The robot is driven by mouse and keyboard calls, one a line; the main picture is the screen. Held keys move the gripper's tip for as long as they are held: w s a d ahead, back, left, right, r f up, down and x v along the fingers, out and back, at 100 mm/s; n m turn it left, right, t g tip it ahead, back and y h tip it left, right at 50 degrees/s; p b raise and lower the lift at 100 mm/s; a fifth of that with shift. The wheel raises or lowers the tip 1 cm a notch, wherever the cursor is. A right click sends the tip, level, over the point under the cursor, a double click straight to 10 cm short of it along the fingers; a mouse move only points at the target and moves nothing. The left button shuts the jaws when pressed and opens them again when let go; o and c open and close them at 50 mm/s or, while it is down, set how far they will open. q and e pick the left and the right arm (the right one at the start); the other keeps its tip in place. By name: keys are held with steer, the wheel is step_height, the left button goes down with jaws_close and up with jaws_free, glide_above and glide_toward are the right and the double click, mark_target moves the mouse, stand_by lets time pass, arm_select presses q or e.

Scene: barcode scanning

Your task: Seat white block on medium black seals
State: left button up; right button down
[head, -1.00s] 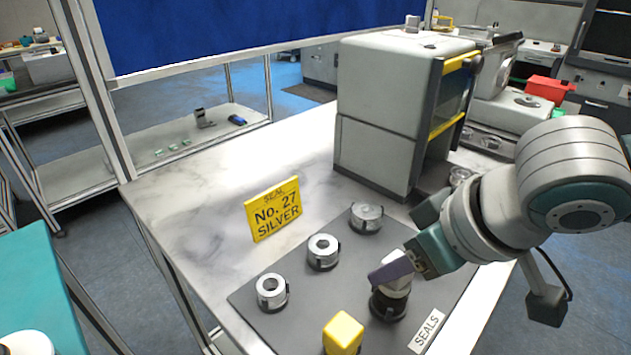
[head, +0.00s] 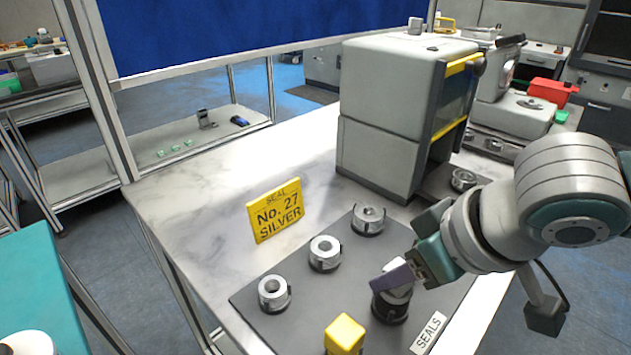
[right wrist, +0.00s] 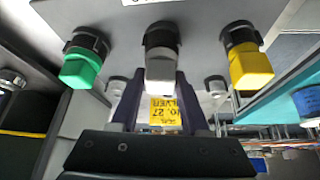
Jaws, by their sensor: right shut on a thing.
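My right gripper (head: 396,280) is shut on the white block (right wrist: 162,66). The block is low over the medium black seal, which shows in the head view (head: 390,308) and at the block's far end in the right wrist view (right wrist: 160,35). The block looks upright and in line with the seal. A finger hides much of it in the head view, and I cannot tell how deep it sits. A yellow block (head: 344,334) and a green block (right wrist: 82,68) stand on black seals on either side. My left gripper is not in view.
Three silver seals (head: 325,253) stand in a row on the dark mat (head: 250,304). A grey machine (head: 395,120) stands at the back. The marble table (head: 180,200) is clear on the left.

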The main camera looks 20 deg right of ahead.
steer(key=shift+f, duration=0.3)
steer(key=shift+c, duration=1.6)
jaws_free()
steer(key=o, duration=0.3)
step_height(320, 180, up, 8)
steer(key=p, duration=0.9)
steer(key=shift+f, duration=0.25)
